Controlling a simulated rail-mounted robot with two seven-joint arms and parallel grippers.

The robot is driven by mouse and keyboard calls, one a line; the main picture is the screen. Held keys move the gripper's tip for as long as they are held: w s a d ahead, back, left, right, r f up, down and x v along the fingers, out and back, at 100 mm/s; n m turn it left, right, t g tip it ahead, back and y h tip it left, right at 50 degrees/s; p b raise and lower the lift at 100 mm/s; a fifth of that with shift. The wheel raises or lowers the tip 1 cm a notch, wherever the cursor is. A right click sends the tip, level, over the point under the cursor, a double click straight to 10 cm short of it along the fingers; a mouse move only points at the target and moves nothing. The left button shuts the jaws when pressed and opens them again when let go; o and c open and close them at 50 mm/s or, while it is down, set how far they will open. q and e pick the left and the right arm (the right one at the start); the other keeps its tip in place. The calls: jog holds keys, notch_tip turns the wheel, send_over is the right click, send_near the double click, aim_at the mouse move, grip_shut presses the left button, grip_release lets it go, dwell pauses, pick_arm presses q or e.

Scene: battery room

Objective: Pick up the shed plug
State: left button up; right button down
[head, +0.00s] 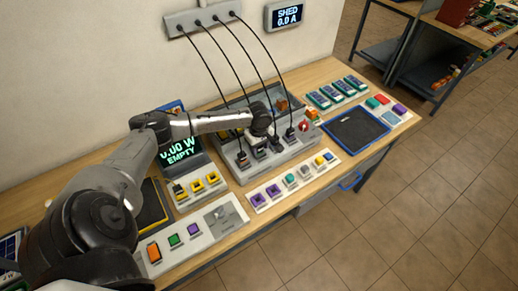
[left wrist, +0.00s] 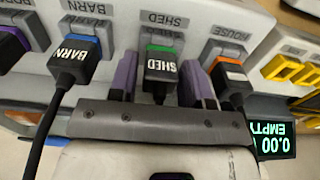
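The shed plug (left wrist: 160,72) is black with a green band and the word SHED on it. In the left wrist view it sits at a grey panel under a SHED label. My left gripper (left wrist: 161,82) has its two purple fingers on either side of this plug. A gap shows between the plug and the left-hand finger; the right-hand finger is very close to it, and I cannot tell if it touches. In the head view my left gripper (head: 265,140) is down among the plugs on the grey panel box (head: 300,150) and partly hides them. My right gripper is not in view.
The blue-banded barn plug (left wrist: 76,62) and orange-banded house plug (left wrist: 230,80) stand close on both sides. Black cords (head: 243,55) run up to a wall strip (head: 202,17). A wall display (head: 286,14) reads SHED 0.0 A. Coloured blocks (head: 290,180) line the bench front.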

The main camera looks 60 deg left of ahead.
pick_arm(q)
jog(key=c, duration=0.6)
jog(key=shift+r, duration=0.15)
jog(key=shift+c, duration=0.2)
